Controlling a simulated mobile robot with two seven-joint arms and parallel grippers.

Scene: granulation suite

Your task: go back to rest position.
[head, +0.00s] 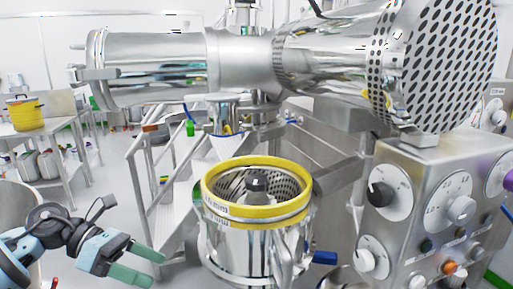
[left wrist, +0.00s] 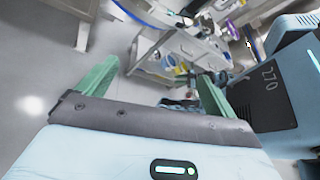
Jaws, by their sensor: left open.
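My left gripper (head: 137,263) is at the lower left of the head view. Its two green fingers are spread apart with nothing between them. In the left wrist view the same open gripper (left wrist: 155,85) shows its fingers apart over the grey floor, with nothing held. It is to the left of the steel mill bowl with the yellow ring (head: 257,212), clear of it. My right gripper is not seen in the head view.
A large steel cylinder with a perforated disc (head: 440,65) spans the top. A control panel with dials (head: 430,215) stands at the right. Steel steps (head: 165,195) rise behind the bowl. A table with a yellow pot (head: 26,113) stands far left. Open floor shows at the left.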

